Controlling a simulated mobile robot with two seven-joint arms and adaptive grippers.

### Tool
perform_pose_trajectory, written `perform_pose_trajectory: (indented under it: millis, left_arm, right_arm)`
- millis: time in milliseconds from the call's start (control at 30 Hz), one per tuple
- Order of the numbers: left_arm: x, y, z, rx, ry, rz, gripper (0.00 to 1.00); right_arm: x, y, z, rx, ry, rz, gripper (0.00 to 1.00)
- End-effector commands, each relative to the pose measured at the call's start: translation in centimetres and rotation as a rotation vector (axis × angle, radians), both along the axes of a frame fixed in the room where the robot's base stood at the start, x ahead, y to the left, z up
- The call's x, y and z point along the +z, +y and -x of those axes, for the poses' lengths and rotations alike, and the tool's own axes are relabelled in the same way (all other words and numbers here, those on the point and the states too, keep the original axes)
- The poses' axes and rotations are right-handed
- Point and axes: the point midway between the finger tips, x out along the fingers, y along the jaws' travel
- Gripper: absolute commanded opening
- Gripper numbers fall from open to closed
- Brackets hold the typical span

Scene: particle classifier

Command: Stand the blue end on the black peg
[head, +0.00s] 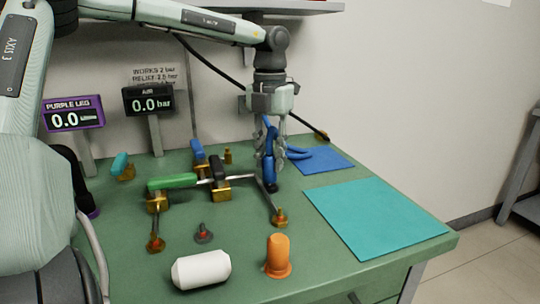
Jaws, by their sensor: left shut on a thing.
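My left gripper (269,170) points straight down over the back middle of the green bench. It is shut on the blue end (269,168), which hangs roughly upright between the fingers. The fingers hide part of the blue end. A small black piece (271,188), seemingly the black peg, shows right beneath the blue end's lower tip. I cannot tell whether the two touch or how far the end is over it. A blue curved hose part (297,153) shows just right of the fingers, by a blue mat. My right gripper is not in view.
A pipe frame with a green handle (172,182) and a black handle (219,166) stands left of the gripper. The teal mat (375,216) is bare.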

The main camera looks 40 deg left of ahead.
Motion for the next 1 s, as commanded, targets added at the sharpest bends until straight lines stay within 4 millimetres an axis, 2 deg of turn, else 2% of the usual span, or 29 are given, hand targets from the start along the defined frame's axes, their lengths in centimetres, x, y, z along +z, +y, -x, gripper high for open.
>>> perform_pose_trajectory:
  millis: [400, 433, 600, 867, 1000]
  left_arm:
    - [-1.13, -0.01, 0.02, 0.000, 0.001, -0.001, 0.00]
    - [-0.99, 0.00, 0.01, 0.000, 0.000, 0.000, 0.29]
    - [-0.98, 0.00, 0.01, 0.000, 0.000, 0.000, 0.50]
    - [-0.97, 0.00, 0.01, 0.000, 0.000, 0.000, 0.50]
    - [-0.14, 0.01, -0.06, 0.000, -0.002, -0.002, 0.50]
  right_arm:
    - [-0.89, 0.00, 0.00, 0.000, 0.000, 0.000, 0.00]
    - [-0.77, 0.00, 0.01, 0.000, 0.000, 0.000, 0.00]
    - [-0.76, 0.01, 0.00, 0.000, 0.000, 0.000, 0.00]
    - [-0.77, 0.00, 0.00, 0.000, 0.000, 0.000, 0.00]
    - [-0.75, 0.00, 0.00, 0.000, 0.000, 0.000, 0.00]
